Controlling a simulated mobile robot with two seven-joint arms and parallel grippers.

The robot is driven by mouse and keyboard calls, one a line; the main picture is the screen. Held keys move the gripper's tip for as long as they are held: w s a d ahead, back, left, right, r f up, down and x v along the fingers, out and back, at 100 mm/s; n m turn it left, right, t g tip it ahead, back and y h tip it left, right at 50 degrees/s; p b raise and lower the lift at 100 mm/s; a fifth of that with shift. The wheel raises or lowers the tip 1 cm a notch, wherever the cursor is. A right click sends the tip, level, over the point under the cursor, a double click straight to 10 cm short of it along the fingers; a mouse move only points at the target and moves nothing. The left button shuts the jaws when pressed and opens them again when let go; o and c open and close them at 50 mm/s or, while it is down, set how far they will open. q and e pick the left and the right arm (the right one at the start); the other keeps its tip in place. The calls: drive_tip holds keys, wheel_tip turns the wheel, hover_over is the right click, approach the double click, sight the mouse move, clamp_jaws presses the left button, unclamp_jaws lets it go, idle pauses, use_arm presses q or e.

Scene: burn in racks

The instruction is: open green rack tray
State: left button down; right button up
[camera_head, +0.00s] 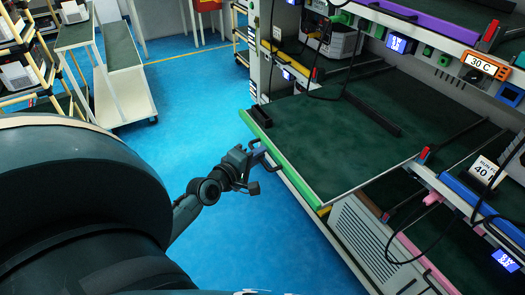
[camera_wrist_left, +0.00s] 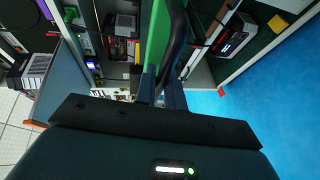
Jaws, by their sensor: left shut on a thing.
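The green rack tray (camera_head: 330,140) is a dark green board with a bright green front edge. In the head view it stands pulled out of the rack over the blue floor. Its dark handle sits on the green edge, which also shows in the left wrist view (camera_wrist_left: 158,35). My left gripper (camera_head: 254,156) is at this handle, shut on it; in the left wrist view its fingers (camera_wrist_left: 161,92) close around the dark handle bar (camera_wrist_left: 175,45). My right gripper is not in view.
A white wheeled table (camera_head: 125,75) stands at the back left. Blue floor (camera_head: 185,95) is clear between them.

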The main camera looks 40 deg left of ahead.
use_arm(q)
drive_tip(key=shift+s+a+f, duration=0.1)
drive_tip(key=shift+s+a, duration=0.05)
drive_tip(key=shift+s, duration=0.25)
drive_tip(key=c, duration=1.8)
unclamp_jaws()
drive_tip(key=shift+s, duration=0.15)
drive_tip(key=shift+s+r+b, duration=0.3)
drive_tip(key=shift+s+r, duration=0.1)
drive_tip(key=shift+s, duration=1.75)
drive_tip(key=shift+s+r+b, duration=0.35)
drive_tip(key=shift+s+r, duration=0.1)
drive_tip(key=shift+s, duration=1.75)
drive_tip(key=shift+s+r+b, duration=0.3)
drive_tip(key=shift+s+r, duration=0.1)
drive_tip(key=shift+s, duration=1.75)
